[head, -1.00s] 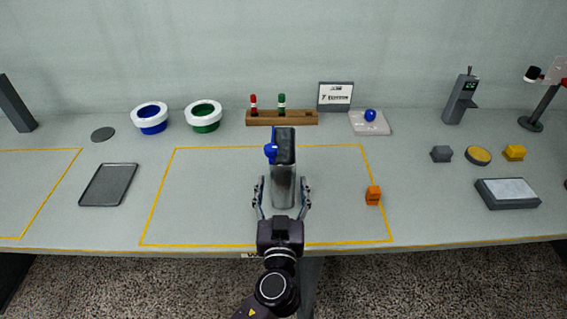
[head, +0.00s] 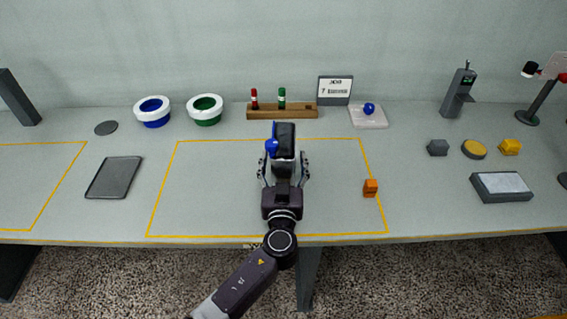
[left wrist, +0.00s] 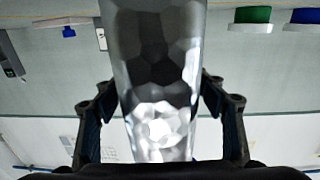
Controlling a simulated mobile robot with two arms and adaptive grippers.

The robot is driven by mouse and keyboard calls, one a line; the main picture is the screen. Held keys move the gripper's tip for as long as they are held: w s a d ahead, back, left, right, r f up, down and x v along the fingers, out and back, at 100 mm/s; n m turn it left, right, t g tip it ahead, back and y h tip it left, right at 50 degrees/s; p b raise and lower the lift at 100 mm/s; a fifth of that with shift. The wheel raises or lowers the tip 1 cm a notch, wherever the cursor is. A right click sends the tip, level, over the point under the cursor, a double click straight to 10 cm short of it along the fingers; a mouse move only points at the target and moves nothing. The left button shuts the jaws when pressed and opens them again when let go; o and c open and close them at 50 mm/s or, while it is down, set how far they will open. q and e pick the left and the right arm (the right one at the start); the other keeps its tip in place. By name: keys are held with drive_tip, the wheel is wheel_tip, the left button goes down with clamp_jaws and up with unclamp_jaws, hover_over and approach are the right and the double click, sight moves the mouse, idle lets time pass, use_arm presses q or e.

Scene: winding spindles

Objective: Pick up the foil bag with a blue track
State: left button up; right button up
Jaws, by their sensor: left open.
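The foil bag (head: 285,140) stands upright inside the yellow outline, with a dark top and a silvery faceted body. A blue part (head: 271,147) sticks out at its upper left. My left gripper (head: 284,168) is open, with one finger on each side of the bag, and hides its lower part in the head view. In the left wrist view the shiny bag (left wrist: 157,75) fills the space between the fingers of the left gripper (left wrist: 160,100). I cannot tell whether the fingers touch it. My right gripper is not in view.
An orange block (head: 370,188) stands right of the bag. A grey tray (head: 114,178) lies left. The outlined area around the bag is otherwise clear.

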use_arm(q)
drive_tip(key=c, duration=1.3)
drive_tip(key=shift+r, duration=0.1)
drive_tip(key=shift+c, duration=0.2)
